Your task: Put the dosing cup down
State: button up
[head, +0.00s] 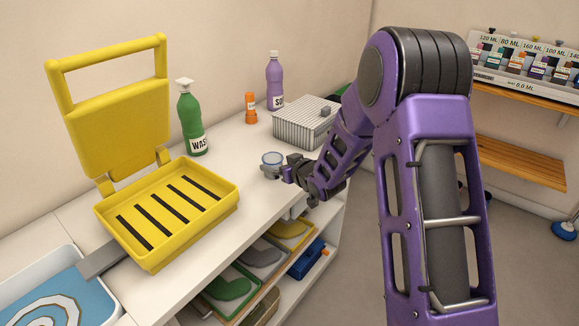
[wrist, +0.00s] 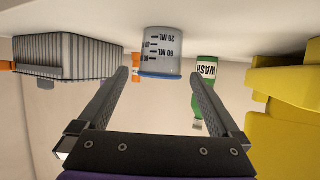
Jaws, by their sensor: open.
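The dosing cup (head: 272,158) is a small clear bluish cup on the white counter, near its front edge. In the wrist view, which is upside down, the cup (wrist: 162,48) shows volume marks and a blue rim, and its base appears to rest on the counter. My gripper (head: 284,172) is low over the counter at the cup. In the wrist view my gripper (wrist: 159,76) is open, one finger on each side of the cup with a visible gap at both sides. The cup appears upright.
A yellow open-lidded tray box (head: 190,200) stands left of the cup. Behind are a green wash bottle (head: 190,120), an orange bottle (head: 251,108) and a purple bottle (head: 275,80). A grey ribbed box (head: 303,120) stands behind my gripper. The counter around the cup is clear.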

jog(key=v, duration=0.7)
jog(key=shift+s, duration=0.15)
